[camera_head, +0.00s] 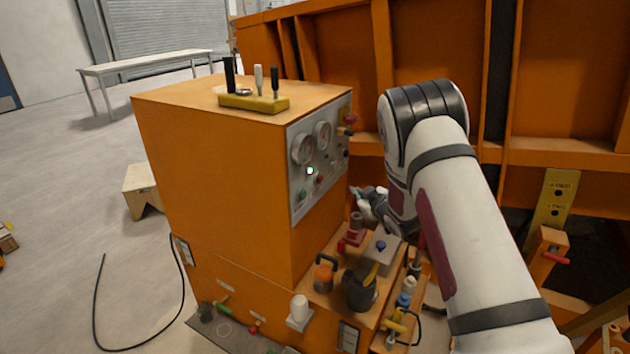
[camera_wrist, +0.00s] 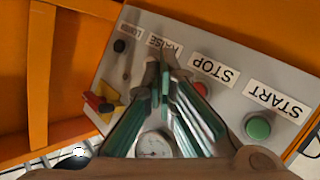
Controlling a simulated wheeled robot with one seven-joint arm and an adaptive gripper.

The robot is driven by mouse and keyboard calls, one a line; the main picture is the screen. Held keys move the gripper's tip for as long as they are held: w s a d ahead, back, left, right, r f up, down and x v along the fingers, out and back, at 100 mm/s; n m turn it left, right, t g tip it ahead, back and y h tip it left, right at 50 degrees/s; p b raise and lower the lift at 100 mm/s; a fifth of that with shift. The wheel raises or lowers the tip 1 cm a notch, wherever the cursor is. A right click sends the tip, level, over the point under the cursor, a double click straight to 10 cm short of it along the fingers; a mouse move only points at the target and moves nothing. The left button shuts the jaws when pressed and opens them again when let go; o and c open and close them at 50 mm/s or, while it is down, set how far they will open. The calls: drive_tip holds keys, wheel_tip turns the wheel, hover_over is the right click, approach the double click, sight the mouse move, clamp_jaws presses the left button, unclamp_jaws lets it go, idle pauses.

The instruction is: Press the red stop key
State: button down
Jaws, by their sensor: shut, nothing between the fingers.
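The control panel (camera_wrist: 228,106) is a grey plate with upside-down labels in the wrist view. The red stop key (camera_wrist: 201,88) is by the STOP label (camera_wrist: 214,70), close to the right finger's edge and perhaps partly hidden by it. My gripper (camera_wrist: 163,66) is shut and empty. Its fingertips appear left of the red key, near the RAISE label (camera_wrist: 164,43); I cannot tell whether they touch the panel. In the head view my gripper (camera_head: 364,203) is small, right of the panel (camera_head: 303,205) on the orange cabinet (camera_head: 210,175).
A green key (camera_wrist: 258,127) is by the START label. Dark knobs and a red-and-yellow switch (camera_wrist: 98,104) are at the panel's left; a gauge (camera_wrist: 154,145) lies between the fingers. Valves and fittings crowd the ledge (camera_head: 316,290) below my arm. An orange wall (camera_head: 440,45) stands behind.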

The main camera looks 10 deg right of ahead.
sight(319, 179)
drive_tip(key=shift+w+a, duration=0.1)
drive_tip(key=w+a+b, duration=0.3)
drive_tip(key=w+a, duration=0.2)
drive_tip(key=a, duration=0.1)
drive_tip(key=shift+a, duration=0.4)
drive_tip(key=shift+w+a, duration=0.1)
idle(1.5)
drive_tip(key=shift+w+a+b, duration=0.15)
drive_tip(key=shift+a+b, duration=0.1)
drive_tip(key=shift+b, duration=0.1)
drive_tip(key=shift+w+a+r, duration=0.1)
drive_tip(key=shift+w+a, duration=0.2)
drive_tip(key=shift+a, duration=0.15)
idle(0.9)
drive_tip(key=shift+d, duration=0.1)
drive_tip(key=shift+s+d, duration=0.55)
drive_tip(key=shift+d, duration=0.1)
drive_tip(key=shift+d, duration=0.1)
